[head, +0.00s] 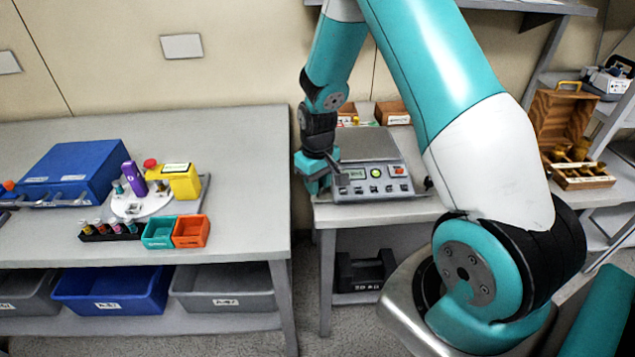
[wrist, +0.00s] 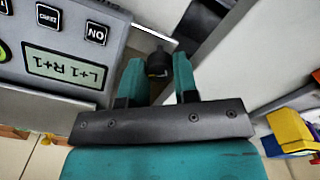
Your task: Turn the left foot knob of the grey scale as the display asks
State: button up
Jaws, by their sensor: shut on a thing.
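The grey scale (head: 372,147) stands on the right-hand table, with its control panel facing the front. Its display (wrist: 66,66) appears upside down in the wrist view and reads "L+1 R+1". The left foot knob (wrist: 158,62) is a small black knob beside the scale's corner. My gripper (wrist: 159,72) has its two teal fingers on either side of this knob and is shut on it. In the head view my gripper (head: 325,176) is at the scale's left front corner, and the knob is hidden there.
A gap separates this table from the left table (head: 245,190), which holds a blue case (head: 75,168), a yellow pump (head: 181,183) and small bins. A wooden box (head: 560,120) stands at the right. A black weight (head: 365,271) sits on the shelf below.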

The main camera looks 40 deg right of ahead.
jog(key=m, duration=0.6)
jog(key=shift+m, duration=0.4)
dwell(0.4)
jog(key=o, duration=0.9)
jog(key=shift+o, duration=0.2)
notch_tip(320, 180, up, 18)
jog(key=b, duration=0.1)
jog(key=shift+f+b, duration=0.25)
jog(key=shift+b, duration=0.15)
jog(key=s+a+r+n+y, duration=0.2)
jog(key=s+a+n, duration=0.4)
jog(key=s+a, duration=0.5)
jog(key=s+a+r+n+y, duration=0.2)
jog(key=s+a+n, duration=0.5)
jog(key=s+a, duration=0.4)
jog(key=shift+s+a+r+n, duration=0.25)
jog(key=shift+a+r+n, duration=0.05)
jog(key=shift+r, duration=0.45)
